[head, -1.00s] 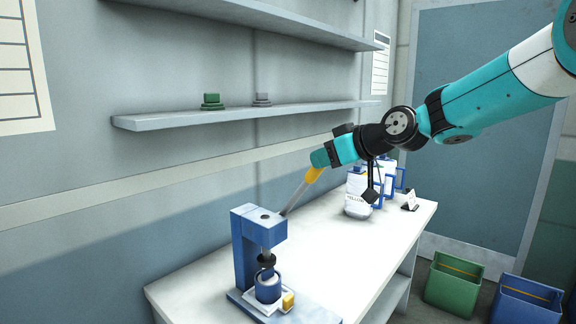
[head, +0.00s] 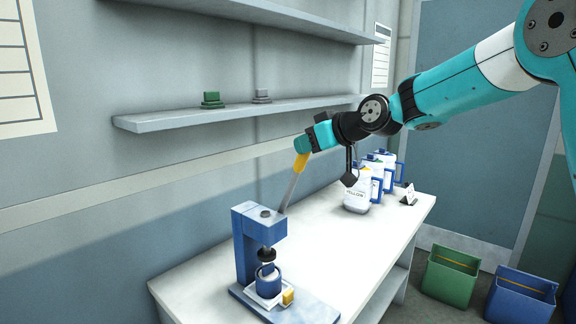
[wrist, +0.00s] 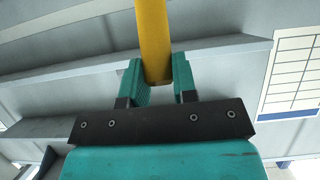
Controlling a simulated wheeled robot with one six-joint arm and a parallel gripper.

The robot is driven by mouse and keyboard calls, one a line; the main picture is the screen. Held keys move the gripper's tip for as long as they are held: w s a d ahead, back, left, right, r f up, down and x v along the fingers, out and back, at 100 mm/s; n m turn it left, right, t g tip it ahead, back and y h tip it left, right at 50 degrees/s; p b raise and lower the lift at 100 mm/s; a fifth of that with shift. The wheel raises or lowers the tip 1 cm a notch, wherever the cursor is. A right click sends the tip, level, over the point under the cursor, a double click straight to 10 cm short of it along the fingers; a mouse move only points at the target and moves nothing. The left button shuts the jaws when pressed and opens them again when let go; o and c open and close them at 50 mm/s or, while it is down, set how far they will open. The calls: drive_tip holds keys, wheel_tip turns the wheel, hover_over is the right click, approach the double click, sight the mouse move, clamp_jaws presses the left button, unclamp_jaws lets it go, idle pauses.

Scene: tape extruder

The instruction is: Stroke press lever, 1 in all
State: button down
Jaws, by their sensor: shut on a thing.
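The blue press (head: 243,245) stands on the near end of the white bench. Its grey lever (head: 289,194) slants up and to the right from the press head and ends in a yellow handle (head: 301,164). My gripper (head: 302,151) is shut on the yellow handle, which also shows between the teal fingers in the wrist view (wrist: 154,45). Below the press head, a blue cylinder (head: 268,279) stands on a white plate on the press base, with a small yellow block (head: 288,296) beside it. The dark ram (head: 267,256) sits just above the cylinder.
Several white jugs with blue handles (head: 357,190) and a small sign (head: 407,194) stand at the bench's far end. A green bin (head: 450,274) and a blue bin (head: 524,299) stand on the floor at right. A wall shelf (head: 230,115) holds a green and a grey block.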

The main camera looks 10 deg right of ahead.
drive_tip(key=shift+w+a+r+p, duration=0.25)
drive_tip(key=shift+w+a+p, duration=0.1)
drive_tip(key=shift+w+a, duration=0.2)
drive_tip(key=shift+w+a+r+p, duration=0.2)
drive_tip(key=shift+w+a+p, duration=0.2)
drive_tip(key=shift+w, duration=0.2)
drive_tip(key=shift+w+a+r, duration=0.1)
drive_tip(key=shift+a, duration=0.05)
drive_tip(key=c, duration=0.8)
unclamp_jaws()
drive_tip(key=shift+w, duration=0.15)
drive_tip(key=shift+s+d+r, duration=0.15)
drive_tip(key=shift+s+d, duration=0.1)
drive_tip(key=shift+b+v, duration=0.6)
drive_tip(key=shift+v, duration=2.5)
